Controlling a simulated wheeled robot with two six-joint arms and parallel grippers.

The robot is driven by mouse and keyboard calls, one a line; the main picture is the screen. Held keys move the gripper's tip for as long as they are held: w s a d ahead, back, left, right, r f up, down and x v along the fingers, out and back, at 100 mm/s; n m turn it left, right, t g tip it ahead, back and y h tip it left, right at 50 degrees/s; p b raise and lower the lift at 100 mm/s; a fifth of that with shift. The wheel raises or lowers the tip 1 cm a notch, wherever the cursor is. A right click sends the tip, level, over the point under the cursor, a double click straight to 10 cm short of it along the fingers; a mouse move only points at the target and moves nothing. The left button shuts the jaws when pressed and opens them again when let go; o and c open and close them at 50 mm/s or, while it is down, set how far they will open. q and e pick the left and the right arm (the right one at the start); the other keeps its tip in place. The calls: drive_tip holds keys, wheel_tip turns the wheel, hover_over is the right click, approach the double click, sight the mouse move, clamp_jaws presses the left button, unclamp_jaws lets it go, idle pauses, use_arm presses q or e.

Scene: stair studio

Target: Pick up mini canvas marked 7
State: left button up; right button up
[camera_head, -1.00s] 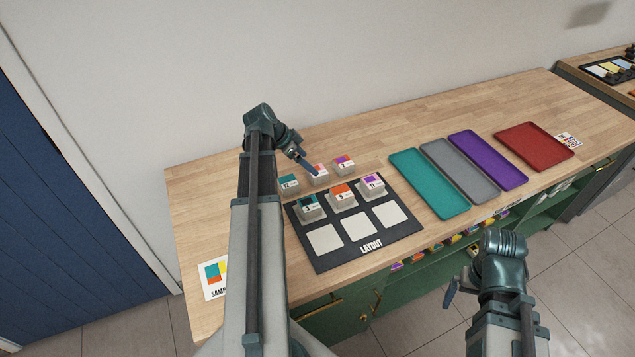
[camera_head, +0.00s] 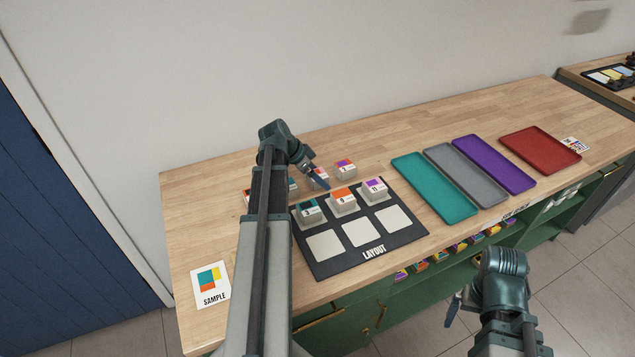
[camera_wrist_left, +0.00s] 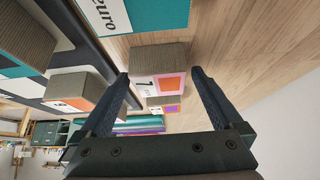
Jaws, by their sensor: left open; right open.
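In the head view this seems to be the back-row block (camera_head: 319,174), partly hidden by my gripper. My left gripper (camera_head: 322,184) is open around it; it also shows in the left wrist view (camera_wrist_left: 162,74). I cannot tell whether the fingers touch it. My right gripper (camera_head: 455,309) is open and empty, in front of the table at right.
Canvases 3 (camera_head: 310,211), 9 (camera_head: 343,200) and 11 (camera_head: 375,189) stand on the black layout mat (camera_head: 335,266). Another canvas (camera_head: 346,168) stands close behind. Teal (camera_head: 433,187), grey (camera_head: 465,174), purple (camera_head: 494,164) and red (camera_head: 541,150) trays lie to the right.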

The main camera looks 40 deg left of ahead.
use_arm(q)
drive_tip(key=c, duration=1.4)
drive_tip(key=shift+o, duration=0.2)
drive_tip(key=shift+r, duration=0.2)
wheel_tip(320, 180, up, 10)
drive_tip(key=p, duration=1)
drive_tip(key=shift+f, duration=0.1)
